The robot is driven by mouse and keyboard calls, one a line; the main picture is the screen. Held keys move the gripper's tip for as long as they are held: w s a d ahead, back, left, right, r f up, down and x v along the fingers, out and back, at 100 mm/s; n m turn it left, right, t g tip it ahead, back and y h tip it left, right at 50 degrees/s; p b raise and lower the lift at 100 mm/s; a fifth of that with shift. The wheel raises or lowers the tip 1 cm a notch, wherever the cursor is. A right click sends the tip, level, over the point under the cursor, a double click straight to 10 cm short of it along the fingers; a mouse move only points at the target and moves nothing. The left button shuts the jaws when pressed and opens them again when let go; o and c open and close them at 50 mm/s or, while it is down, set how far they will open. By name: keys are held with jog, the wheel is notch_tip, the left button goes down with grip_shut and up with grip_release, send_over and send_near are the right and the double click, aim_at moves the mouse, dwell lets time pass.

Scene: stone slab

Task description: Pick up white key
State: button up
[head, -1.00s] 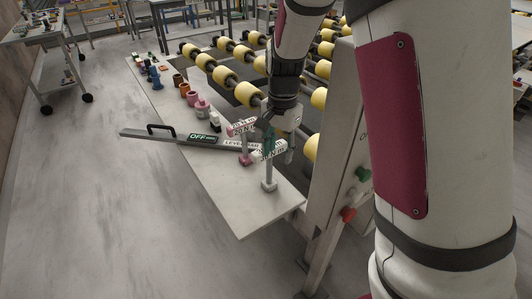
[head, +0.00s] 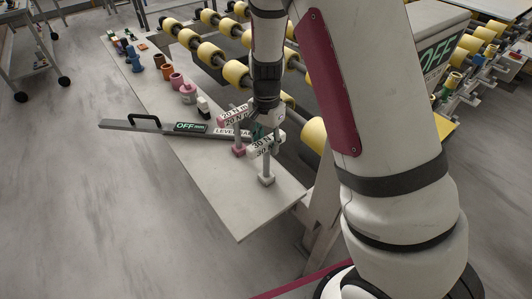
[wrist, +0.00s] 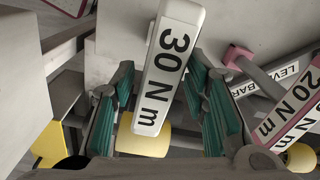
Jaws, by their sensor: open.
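The white key, a white block marked "30 N m" (head: 262,146), stands on a post with a pale base near the slab's front right corner. In the wrist view, the white key (wrist: 172,62) points down between my fingers, with its lower end between the green pads. My gripper (wrist: 162,112) is open around it, with a gap visible on both sides. In the head view, my gripper (head: 266,130) is at the white key and partly hides it. A similar pink-edged key marked "20 N m" (head: 234,116) stands just behind it, and shows at the right of the wrist view (wrist: 296,112).
A long grey lever bar with an "OFF" label (head: 190,128) lies across the stone slab (head: 232,212). Pink, orange and blue pegs (head: 176,80) stand farther back. Yellow rollers (head: 236,72) run along the slab's right side. The slab's near end is clear.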

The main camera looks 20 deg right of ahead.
aim_at(266, 157)
jog(key=shift+f, duration=3.2)
grip_shut()
